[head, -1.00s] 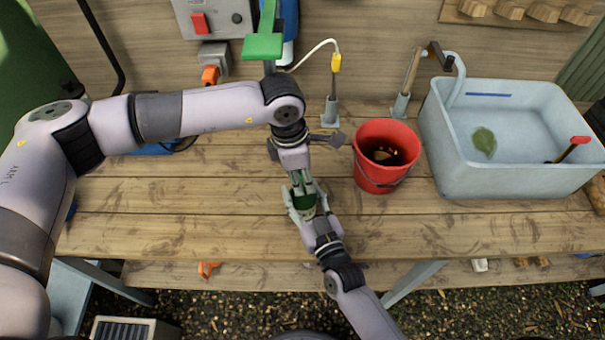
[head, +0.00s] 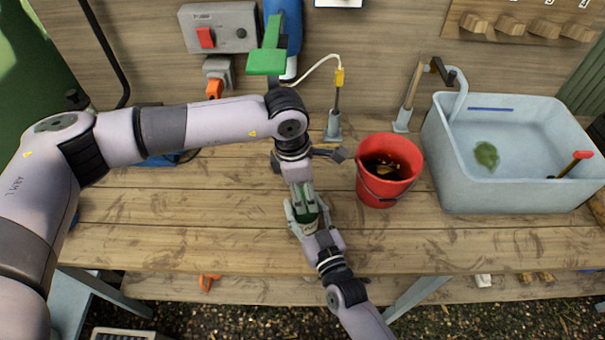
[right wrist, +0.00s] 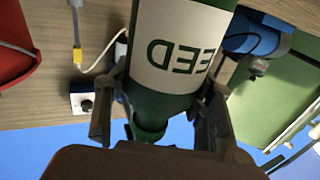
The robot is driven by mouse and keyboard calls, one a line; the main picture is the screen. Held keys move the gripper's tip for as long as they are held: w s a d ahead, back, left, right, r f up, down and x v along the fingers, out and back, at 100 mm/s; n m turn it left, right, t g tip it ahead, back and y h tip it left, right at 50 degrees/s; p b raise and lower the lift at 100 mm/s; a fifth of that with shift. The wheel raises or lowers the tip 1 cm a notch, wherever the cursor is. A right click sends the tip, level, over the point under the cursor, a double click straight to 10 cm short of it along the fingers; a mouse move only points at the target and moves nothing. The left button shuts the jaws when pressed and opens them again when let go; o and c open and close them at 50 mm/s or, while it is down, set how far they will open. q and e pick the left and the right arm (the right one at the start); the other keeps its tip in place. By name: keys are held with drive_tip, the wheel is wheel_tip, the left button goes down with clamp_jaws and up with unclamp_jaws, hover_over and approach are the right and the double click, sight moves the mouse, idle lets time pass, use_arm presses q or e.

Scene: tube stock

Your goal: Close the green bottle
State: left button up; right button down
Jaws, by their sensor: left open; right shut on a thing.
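The green bottle (head: 308,218) is upright-looking in the head view, over the middle of the bench, partly covered by both grippers. In the right wrist view the bottle (right wrist: 170,103) is large, with a cream label whose letters appear upside down. My right gripper (head: 306,216) is shut on the bottle, and its fingers (right wrist: 157,110) flank it in the right wrist view. My left gripper (head: 304,203) is open, pointing down at the bottle's top from above. Its fingers hide that end, so I cannot tell whether a cap is there.
A red bucket (head: 377,196) with dark contents stands close right of the grippers. A pale blue basin (head: 500,198) stands further right. A tap post (head: 409,100) and a cable post (head: 335,115) stand behind. The front bench planks (head: 180,235) are clear.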

use_arm(q)
drive_tip(key=n, duration=0.5)
drive_tip(key=shift+t, duration=0.4)
drive_tip(key=n, duration=0.6)
drive_tip(key=shift+t+y, duration=0.3)
drive_tip(key=shift+y, duration=0.1)
wheel_tip(320, 180, up, 12)
drive_tip(key=s+a, duration=0.1)
drive_tip(key=shift+s, duration=0.3)
use_arm(e)
drive_tip(key=c, duration=0.6)
unclamp_jaws()
drive_tip(key=shift+c, duration=0.2)
drive_tip(key=v, duration=1.2)
